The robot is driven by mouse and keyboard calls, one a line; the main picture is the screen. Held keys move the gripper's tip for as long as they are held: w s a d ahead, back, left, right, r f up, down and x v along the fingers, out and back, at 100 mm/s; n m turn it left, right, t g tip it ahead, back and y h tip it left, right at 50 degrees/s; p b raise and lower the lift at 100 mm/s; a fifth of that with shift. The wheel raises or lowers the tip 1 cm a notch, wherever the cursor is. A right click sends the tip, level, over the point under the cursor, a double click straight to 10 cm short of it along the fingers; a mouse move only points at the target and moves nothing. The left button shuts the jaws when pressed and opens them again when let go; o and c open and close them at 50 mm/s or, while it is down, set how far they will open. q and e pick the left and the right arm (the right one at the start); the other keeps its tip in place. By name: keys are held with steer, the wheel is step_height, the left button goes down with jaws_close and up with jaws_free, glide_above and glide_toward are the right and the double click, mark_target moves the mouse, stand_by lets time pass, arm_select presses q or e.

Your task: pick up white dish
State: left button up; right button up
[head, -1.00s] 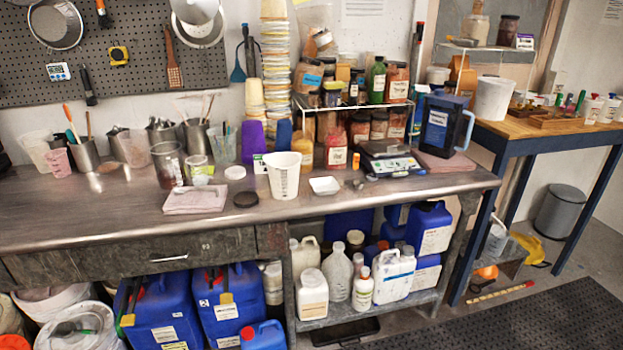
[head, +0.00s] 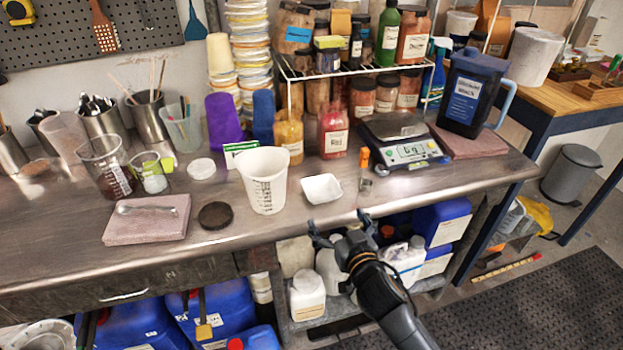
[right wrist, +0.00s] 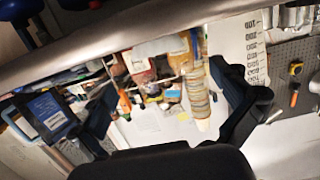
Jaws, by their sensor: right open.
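The white dish (head: 321,188) is a small square weighing boat. It lies on the metal bench near its front edge, between the white measuring beaker (head: 264,180) and the scale (head: 402,141). My right gripper (head: 337,228) is in front of the bench edge, just below and right of the dish in the head view, apart from it. Its two fingers are spread and empty. My left gripper is not in view.
A dark round lid (head: 215,215) and a folded pink cloth (head: 147,219) lie left of the beaker. A small orange-capped vial (head: 365,170) stands right of the dish. Jars and a wire rack (head: 340,72) stand behind. Bottles (head: 307,295) fill the shelf below.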

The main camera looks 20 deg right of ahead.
mark_target(325, 200)
steer(key=w, duration=0.4)
steer(key=w+f, duration=0.1)
steer(key=w, duration=0.1)
steer(key=shift+w+a, duration=0.1)
steer(key=shift+w, duration=0.55)
steer(key=shift+w+p, duration=0.3)
steer(key=w, duration=0.2)
steer(key=w+f, duration=0.1)
steer(key=w, duration=0.1)
steer(key=shift+w+p, duration=0.3)
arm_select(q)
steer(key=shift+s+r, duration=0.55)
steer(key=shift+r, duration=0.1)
arm_select(e)
steer(key=shift+w, duration=0.1)
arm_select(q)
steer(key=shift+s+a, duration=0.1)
arm_select(e)
steer(key=c, duration=0.6)
